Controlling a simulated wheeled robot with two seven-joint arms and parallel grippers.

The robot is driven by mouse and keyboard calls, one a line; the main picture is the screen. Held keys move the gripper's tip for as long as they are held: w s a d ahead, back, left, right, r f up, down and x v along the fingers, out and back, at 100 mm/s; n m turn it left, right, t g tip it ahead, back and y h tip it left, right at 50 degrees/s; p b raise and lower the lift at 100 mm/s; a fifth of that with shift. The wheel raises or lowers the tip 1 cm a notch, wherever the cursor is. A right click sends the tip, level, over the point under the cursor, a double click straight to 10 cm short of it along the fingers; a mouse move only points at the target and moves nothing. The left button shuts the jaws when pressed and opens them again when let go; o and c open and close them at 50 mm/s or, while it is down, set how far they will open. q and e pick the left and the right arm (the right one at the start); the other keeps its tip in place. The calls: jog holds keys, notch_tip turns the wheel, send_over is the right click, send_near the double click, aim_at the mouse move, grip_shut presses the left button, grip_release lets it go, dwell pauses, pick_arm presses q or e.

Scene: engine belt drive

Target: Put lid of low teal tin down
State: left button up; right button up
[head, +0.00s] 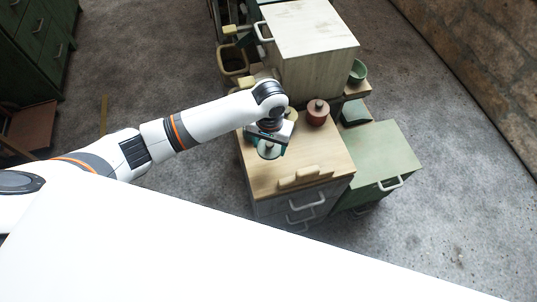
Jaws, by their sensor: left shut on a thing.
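My left gripper (268,145) is over the left part of a wooden-topped cabinet, its jaws shut on a pale round lid (269,153). Small teal patches show at both sides of the lid; I cannot tell whether they belong to the low teal tin or to the gripper's fingers. The gripper and wrist cover most of this spot, so I cannot tell whether the lid touches anything below. My right gripper is not in view.
A reddish-brown lidded pot (317,113) stands just right of the gripper. A wooden block (302,178) lies at the cabinet top's (265,183) front edge. A pale box-like cabinet (305,45) rises behind. A green cabinet (378,155) stands to the right. The middle of the wooden top is clear.

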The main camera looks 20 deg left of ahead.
aim_at(269, 155)
pick_arm(q)
notch_tip(269, 155, down, 3)
jog(key=shift+r, duration=0.2)
notch_tip(269, 155, down, 4)
jog(key=shift+r+b, duration=0.15)
jog(key=shift+b, duration=0.15)
jog(key=shift+f, duration=0.2)
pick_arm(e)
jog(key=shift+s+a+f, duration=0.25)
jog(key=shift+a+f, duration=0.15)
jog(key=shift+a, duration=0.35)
pick_arm(q)
jog(key=shift+f, duration=0.15)
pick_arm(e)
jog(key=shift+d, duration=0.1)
pick_arm(q)
jog(key=o, duration=0.9)
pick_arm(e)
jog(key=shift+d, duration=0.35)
